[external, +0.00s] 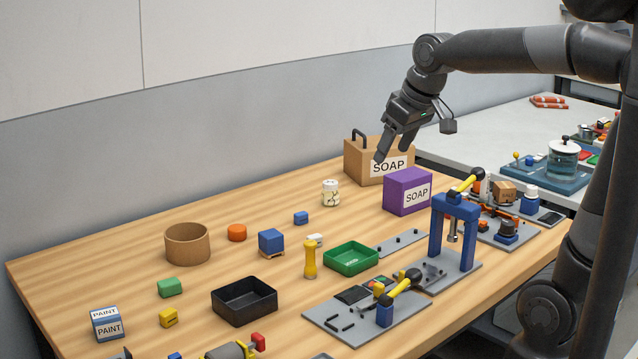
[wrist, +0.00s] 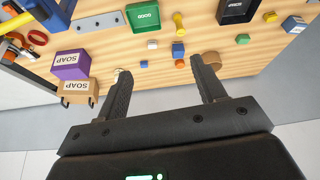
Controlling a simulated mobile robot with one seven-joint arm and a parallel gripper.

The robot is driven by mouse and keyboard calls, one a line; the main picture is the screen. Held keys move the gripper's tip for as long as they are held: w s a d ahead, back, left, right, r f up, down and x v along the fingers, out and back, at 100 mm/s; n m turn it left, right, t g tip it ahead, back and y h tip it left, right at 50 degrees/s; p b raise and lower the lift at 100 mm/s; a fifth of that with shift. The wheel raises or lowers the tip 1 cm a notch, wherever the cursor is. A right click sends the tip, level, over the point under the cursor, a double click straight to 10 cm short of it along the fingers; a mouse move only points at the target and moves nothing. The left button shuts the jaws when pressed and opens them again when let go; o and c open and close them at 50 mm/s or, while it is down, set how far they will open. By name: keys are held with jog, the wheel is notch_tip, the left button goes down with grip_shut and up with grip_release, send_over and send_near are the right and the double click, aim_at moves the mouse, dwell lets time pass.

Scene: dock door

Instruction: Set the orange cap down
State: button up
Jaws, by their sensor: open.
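The orange cap (external: 237,232) is a short orange cylinder resting on the wooden table (external: 60,265), right of the round brown container (external: 188,244) and apart from it. In the wrist view the orange cap (wrist: 180,64) shows small, between and beyond my fingers, next to the brown container (wrist: 211,58). My gripper (external: 392,150) is open and empty, in the air near the soap boxes, well to the right of the cap and above the table. Its two spread fingers also show in the wrist view (wrist: 161,70).
A brown soap box (external: 362,163) and a purple soap box (external: 408,192) stand below my gripper. A blue press (external: 437,232) is at right. Bare wood lies behind the cap.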

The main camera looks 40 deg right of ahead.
jog(key=s+f, duration=0.3)
jog(key=s, duration=0.4)
jog(key=s+d+f+m, duration=0.1)
jog(key=s+f, duration=0.2)
jog(key=s, duration=0.4)
jog(key=shift+f+t, duration=0.2)
jog(key=shift+t, duration=0.2)
